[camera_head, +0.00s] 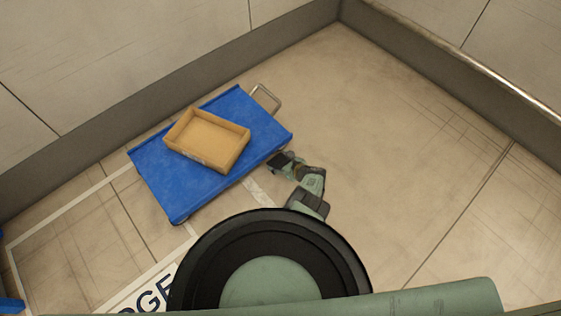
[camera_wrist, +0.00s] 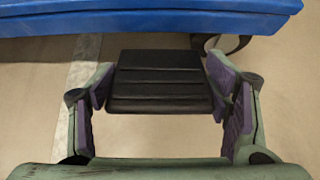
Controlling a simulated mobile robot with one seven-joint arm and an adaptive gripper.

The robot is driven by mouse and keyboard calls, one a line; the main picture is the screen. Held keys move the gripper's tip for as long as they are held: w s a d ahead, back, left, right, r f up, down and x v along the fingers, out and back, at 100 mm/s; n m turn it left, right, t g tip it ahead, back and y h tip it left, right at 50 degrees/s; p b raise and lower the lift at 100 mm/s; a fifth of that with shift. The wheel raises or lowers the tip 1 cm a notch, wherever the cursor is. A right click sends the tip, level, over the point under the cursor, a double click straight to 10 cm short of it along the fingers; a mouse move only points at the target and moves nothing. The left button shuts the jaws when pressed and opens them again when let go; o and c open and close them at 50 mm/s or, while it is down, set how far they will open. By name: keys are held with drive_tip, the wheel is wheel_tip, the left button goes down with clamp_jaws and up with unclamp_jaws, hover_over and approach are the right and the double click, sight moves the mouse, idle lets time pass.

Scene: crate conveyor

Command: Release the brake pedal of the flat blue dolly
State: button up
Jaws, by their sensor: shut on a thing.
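The flat blue dolly (camera_head: 160,185) stands on the floor near the wall, left of centre in the head view. Its blue edge (camera_wrist: 150,22) crosses the top of the wrist view. The black ribbed brake pedal (camera_wrist: 160,82) sticks out from under that edge. My gripper (camera_wrist: 163,95) has its purple-padded fingers on both sides of the pedal and is shut on it. In the head view my gripper (camera_head: 280,162) is at the dolly's right side, low by the edge; the pedal cannot be made out there.
An empty yellow-tan crate (camera_head: 240,150) sits on the dolly. A caster (camera_wrist: 232,44) shows beside the pedal. Walls stand behind and right. Floor to the right (camera_head: 400,160) is clear. A blue thing (camera_head: 12,305) shows at lower left.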

drive_tip(key=o, duration=1.7)
